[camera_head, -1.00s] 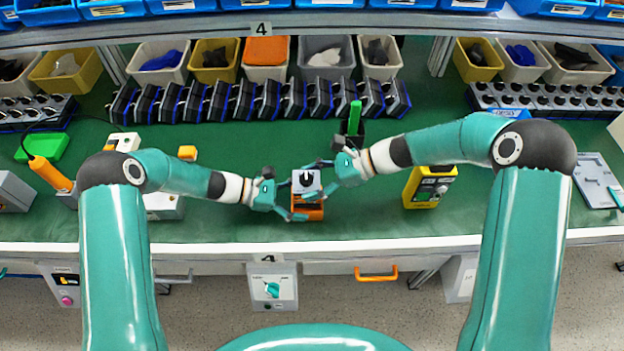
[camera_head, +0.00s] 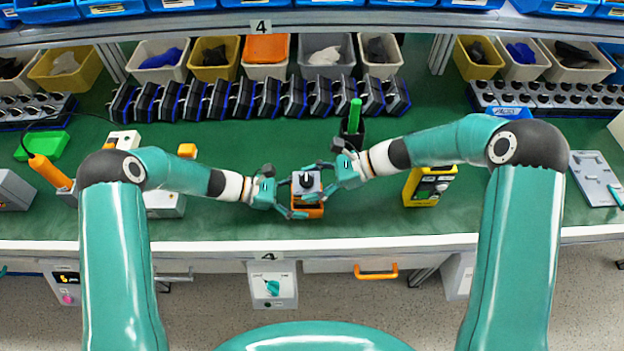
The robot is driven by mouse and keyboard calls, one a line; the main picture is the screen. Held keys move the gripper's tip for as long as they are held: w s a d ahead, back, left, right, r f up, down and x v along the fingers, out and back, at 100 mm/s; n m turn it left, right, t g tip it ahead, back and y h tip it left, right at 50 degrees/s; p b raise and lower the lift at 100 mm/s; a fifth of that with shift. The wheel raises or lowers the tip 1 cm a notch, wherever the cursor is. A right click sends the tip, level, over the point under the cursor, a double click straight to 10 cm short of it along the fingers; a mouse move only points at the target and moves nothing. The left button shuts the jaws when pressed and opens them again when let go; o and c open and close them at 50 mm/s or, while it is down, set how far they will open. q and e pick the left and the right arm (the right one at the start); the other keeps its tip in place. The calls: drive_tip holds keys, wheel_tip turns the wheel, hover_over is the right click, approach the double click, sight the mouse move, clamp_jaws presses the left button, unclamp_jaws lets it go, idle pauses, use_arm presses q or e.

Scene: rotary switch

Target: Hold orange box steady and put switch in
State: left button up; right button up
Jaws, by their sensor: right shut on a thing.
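The orange box (camera_head: 307,211) is on the green bench top near the front edge, between my two grippers. The switch (camera_head: 307,187), a grey-topped block with a black knob, is upright at the top of the box. I cannot tell how deep it sits. My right gripper (camera_head: 314,182) is shut on the switch from the right. My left gripper (camera_head: 291,199) is at the left side of the box, with its fingers close around it. The picture is too small to show whether they press on it.
A black holder (camera_head: 353,134) with a green-handled tool stands behind my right gripper. A yellow device (camera_head: 428,187) stands to the right. A row of black-and-blue units (camera_head: 238,100) lines the back. The bench front edge (camera_head: 350,243) is close; green surface around the box is free.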

drive_tip(key=shift+f, duration=1.9)
drive_tip(key=o, duration=1.4)
drive_tip(key=shift+c, duration=0.2)
wheel_tip(320, 180, up, 10)
drive_tip(key=shift+f, duration=0.1)
use_arm(q)
drive_tip(key=o, duration=1.1)
